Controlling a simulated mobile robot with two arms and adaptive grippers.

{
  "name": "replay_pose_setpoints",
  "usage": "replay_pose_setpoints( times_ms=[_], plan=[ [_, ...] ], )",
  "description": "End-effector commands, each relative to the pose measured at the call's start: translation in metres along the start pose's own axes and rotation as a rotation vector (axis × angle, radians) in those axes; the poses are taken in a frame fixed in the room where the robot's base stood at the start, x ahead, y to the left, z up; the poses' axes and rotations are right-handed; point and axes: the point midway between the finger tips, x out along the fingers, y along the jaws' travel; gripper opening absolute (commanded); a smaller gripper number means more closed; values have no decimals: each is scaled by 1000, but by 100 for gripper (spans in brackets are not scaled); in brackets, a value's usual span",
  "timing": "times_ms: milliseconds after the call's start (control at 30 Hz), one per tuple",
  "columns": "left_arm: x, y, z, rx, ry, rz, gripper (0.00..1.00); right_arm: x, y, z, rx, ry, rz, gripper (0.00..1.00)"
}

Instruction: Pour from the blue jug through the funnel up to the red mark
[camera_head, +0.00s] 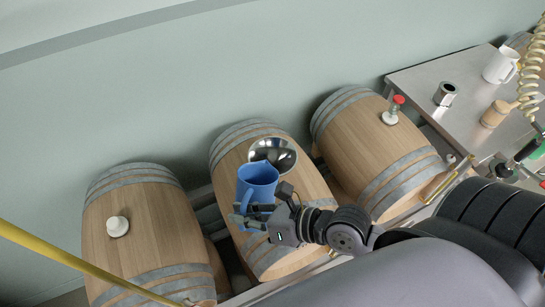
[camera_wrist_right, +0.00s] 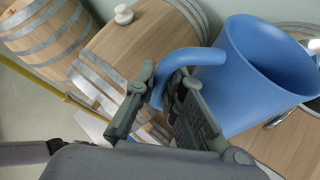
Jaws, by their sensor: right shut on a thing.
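The blue jug (camera_head: 258,184) is held over the middle barrel (camera_head: 229,157), close in front of the steel funnel (camera_head: 275,153). The funnel sits on top of that barrel. My right gripper (camera_head: 248,217) is shut on the jug's handle; in the right wrist view the gripper (camera_wrist_right: 165,95) pinches the handle and the jug (camera_wrist_right: 255,75) looks roughly upright, slightly tilted. I cannot see any liquid in the jug. No red mark is clear on the funnel or the middle barrel. My left gripper does not show.
The left barrel (camera_head: 150,235) has a white bung (camera_head: 117,226). The right barrel (camera_head: 365,150) carries a small red-topped fitting (camera_head: 394,108). A steel table (camera_head: 455,75) at the right holds a white jug (camera_head: 500,66), a metal nut-like piece (camera_head: 445,94) and a wooden mallet (camera_head: 495,114). A yellow bar (camera_head: 75,259) crosses the lower left.

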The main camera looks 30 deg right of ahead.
Motion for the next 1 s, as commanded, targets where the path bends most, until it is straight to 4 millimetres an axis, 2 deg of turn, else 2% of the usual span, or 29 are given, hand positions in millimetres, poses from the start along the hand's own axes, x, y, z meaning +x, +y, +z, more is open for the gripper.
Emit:
replay_pose_setpoints(
  times_ms=[100, 300, 533, 733, 1000],
  plan=[
    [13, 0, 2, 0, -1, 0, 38, 7, 2, -19, -71, -21, -31, 0],
    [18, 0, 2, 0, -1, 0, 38, 11, 12, -35, -235, -59, -99, 0],
    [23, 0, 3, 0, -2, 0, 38, 15, 14, -44, -362, -91, -149, 0],
    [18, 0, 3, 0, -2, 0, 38, 13, 17, -42, -398, -100, -164, 0],
    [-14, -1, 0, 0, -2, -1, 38, 1, 29, -19, -399, -100, -164, 0]
  ],
)
